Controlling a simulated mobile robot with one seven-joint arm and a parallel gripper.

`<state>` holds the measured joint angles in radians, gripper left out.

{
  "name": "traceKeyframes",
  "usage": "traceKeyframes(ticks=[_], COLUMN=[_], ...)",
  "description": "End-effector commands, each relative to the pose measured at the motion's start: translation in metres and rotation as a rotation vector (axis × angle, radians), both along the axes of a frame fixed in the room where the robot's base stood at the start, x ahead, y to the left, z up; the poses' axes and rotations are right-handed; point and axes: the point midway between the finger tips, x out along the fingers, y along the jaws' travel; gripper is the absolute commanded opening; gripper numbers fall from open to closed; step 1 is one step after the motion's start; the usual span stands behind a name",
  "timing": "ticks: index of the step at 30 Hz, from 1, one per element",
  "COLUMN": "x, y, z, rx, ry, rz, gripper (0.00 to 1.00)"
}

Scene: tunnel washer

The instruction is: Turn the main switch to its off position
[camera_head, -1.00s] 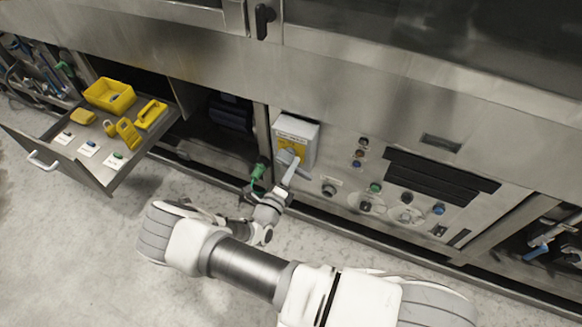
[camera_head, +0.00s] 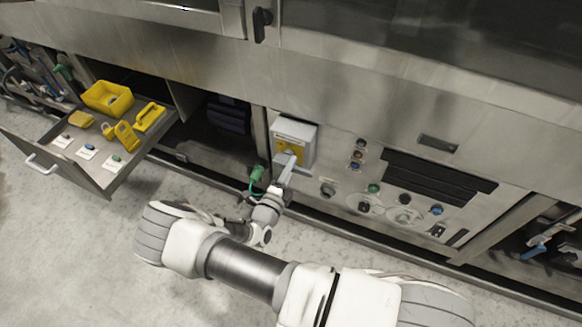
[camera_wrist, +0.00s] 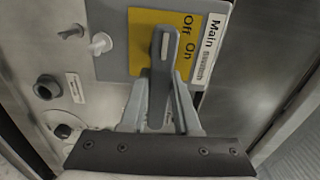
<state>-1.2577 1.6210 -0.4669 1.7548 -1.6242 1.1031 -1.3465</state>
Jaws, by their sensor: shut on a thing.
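The main switch is a light grey box (camera_head: 308,142) with a yellow plate (camera_head: 290,150) on the machine's front. In the wrist view, the plate (camera_wrist: 147,28) carries the words Off and On beside a "Main switch" label (camera_wrist: 208,45). The grey switch handle (camera_wrist: 164,50) stands nearly upright in that picture, over the plate's lower right part. My gripper (camera_wrist: 160,98) has a finger on each side of the handle and is shut on it. In the head view, my gripper (camera_head: 285,176) reaches the box from below, and its fingers partly hide the handle.
Right of the switch is a panel with several buttons and knobs (camera_head: 374,188). Left of it, a green-handled thing (camera_head: 257,174) hangs close to my gripper. An open drawer (camera_head: 128,174) with yellow items juts out at the left. Bare floor (camera_head: 60,260) lies in front.

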Motion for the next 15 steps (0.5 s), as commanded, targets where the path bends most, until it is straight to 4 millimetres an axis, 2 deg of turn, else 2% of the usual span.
traceKeyframes(ticks=[4, 5, 9, 10, 15], x=[-0.0008, -0.0008, -0.0006, -0.0005, -0.0003], y=[-0.0006, -0.0006, -0.0004, -0.0003, -0.0002], z=[-0.0005, -0.0005, -0.0003, -0.0003, -0.0001], rx=[-0.004, -0.004, -0.004, -0.004, -0.002], ry=[0.003, 0.003, 0.001, 0.001, 0.001], rz=[0.000, 0.000, 0.000, 0.000, 0.000], gripper=[0.00, 0.32, 0.57, 0.60, 0.60])
